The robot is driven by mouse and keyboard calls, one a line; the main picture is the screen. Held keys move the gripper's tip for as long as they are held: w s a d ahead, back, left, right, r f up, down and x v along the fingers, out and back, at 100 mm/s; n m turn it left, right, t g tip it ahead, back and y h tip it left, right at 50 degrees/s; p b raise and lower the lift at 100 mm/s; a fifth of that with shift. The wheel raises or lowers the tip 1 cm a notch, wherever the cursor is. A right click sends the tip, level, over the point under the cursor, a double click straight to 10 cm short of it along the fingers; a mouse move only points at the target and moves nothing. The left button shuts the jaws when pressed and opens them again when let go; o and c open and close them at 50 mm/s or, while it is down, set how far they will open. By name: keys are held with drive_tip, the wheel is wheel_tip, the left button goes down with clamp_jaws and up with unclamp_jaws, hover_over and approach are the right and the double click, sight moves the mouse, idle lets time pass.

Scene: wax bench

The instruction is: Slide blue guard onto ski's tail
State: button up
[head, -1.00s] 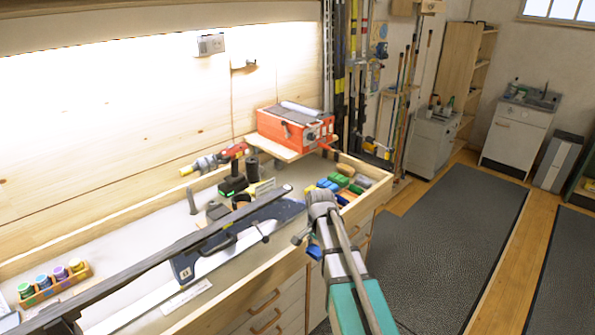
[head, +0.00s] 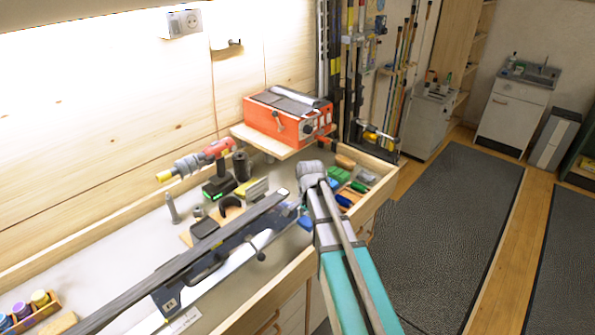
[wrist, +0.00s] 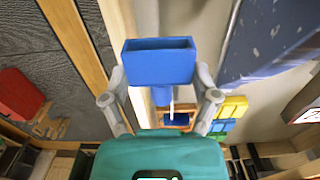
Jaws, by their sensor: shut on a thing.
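The blue guard (wrist: 160,62) is a small hollow sleeve with a rectangular opening, held between the two grey fingers of my gripper (wrist: 160,82). In the head view the guard (head: 306,223) shows as a small blue patch below my wrist, partly hidden by it. The long dark ski (head: 215,232) runs from lower left to its narrow end close to my wrist. In the wrist view a dark blue speckled surface (wrist: 268,38), likely the ski, lies to the right of the guard, with a gap between them.
A clamp (head: 166,300) supports the ski over the bench. Colored blocks (head: 340,175) lie in the bench's right corner, close beyond my wrist. A red machine (head: 285,118) sits on a shelf behind.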

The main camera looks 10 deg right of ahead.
drive_tip(key=shift+w, duration=0.45)
drive_tip(key=shift+w+a, duration=0.1)
drive_tip(key=shift+a, duration=0.05)
drive_tip(key=shift+w, duration=0.15)
drive_tip(key=w+d+r+p, duration=0.1)
drive_tip(key=w, duration=0.7)
drive_tip(key=w+d+r+p, duration=0.2)
drive_tip(key=w, duration=0.7)
drive_tip(key=shift+d+r, duration=0.25)
drive_tip(key=shift+r, duration=0.05)
drive_tip(key=shift+s+a, duration=0.2)
drive_tip(key=shift+s+a, duration=0.75)
drive_tip(key=shift+a, duration=0.35)
drive_tip(key=shift+s+a, duration=0.75)
drive_tip(key=shift+a, duration=0.3)
